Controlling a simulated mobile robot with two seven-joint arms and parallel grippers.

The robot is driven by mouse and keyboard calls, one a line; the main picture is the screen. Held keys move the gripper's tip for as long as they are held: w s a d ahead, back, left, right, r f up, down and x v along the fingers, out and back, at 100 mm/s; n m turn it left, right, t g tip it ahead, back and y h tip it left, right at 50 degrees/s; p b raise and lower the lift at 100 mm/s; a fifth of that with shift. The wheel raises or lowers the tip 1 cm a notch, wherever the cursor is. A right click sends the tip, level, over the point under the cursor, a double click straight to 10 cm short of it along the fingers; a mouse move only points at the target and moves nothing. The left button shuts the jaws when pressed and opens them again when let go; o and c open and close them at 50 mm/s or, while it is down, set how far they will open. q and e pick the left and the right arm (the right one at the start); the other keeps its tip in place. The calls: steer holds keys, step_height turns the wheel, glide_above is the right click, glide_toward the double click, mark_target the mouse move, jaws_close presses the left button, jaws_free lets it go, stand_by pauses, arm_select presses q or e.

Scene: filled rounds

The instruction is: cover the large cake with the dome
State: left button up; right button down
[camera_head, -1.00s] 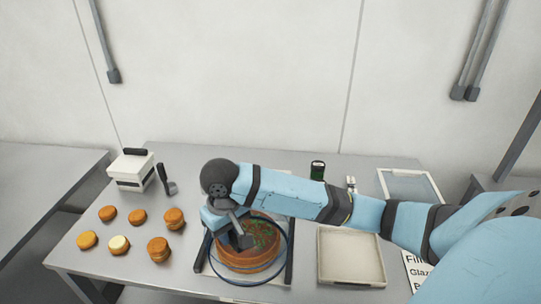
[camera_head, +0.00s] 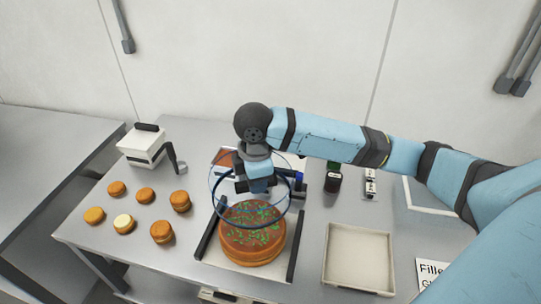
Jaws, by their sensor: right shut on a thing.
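The large cake (camera_head: 250,240), brown with green bits on top, sits on a pale board between two dark rails. The clear dome (camera_head: 222,182) with a dark blue rim is in my right gripper (camera_head: 260,186), which is shut on its top. In the picture the dome's rim overlaps the far part of the cake, and most of the cake shows in front of it. The dome appears raised above the cake; its exact height is hard to tell. The fingertips are partly hidden by the gripper body. My left gripper is out of view.
Several small round cakes (camera_head: 161,231) stand at the left of the table. A white box-shaped device (camera_head: 142,147) and a dark-handled tool (camera_head: 173,158) are behind them. An empty beige tray (camera_head: 358,258) lies at the right. A dark green jar (camera_head: 333,178) stands behind it.

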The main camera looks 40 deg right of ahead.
steer(key=n, duration=0.1)
steer(key=r+n, duration=0.1)
steer(key=n, duration=0.3)
steer(key=shift+d+r, duration=0.4)
steer(key=n, duration=0.2)
steer(key=d+r+n, duration=0.1)
steer(key=n, duration=0.1)
steer(key=shift+r+n+p, duration=0.2)
steer(key=shift+n+p, duration=0.1)
steer(key=shift+p, duration=0.1)
steer(key=n, duration=0.2)
steer(key=d+r+n, duration=0.1)
steer(key=n, duration=0.1)
steer(key=shift+s+r, duration=0.1)
steer(key=n, duration=0.3)
steer(key=shift+s+d+r+n, duration=0.15)
steer(key=shift+d+r+n, duration=0.15)
steer(key=shift+r+n, duration=0.1)
steer(key=shift+f+n, duration=0.1)
steer(key=shift+n, duration=0.2)
steer(key=shift+f+b, duration=0.7)
steer(key=shift+b, duration=0.25)
steer(key=shift+r, duration=0.1)
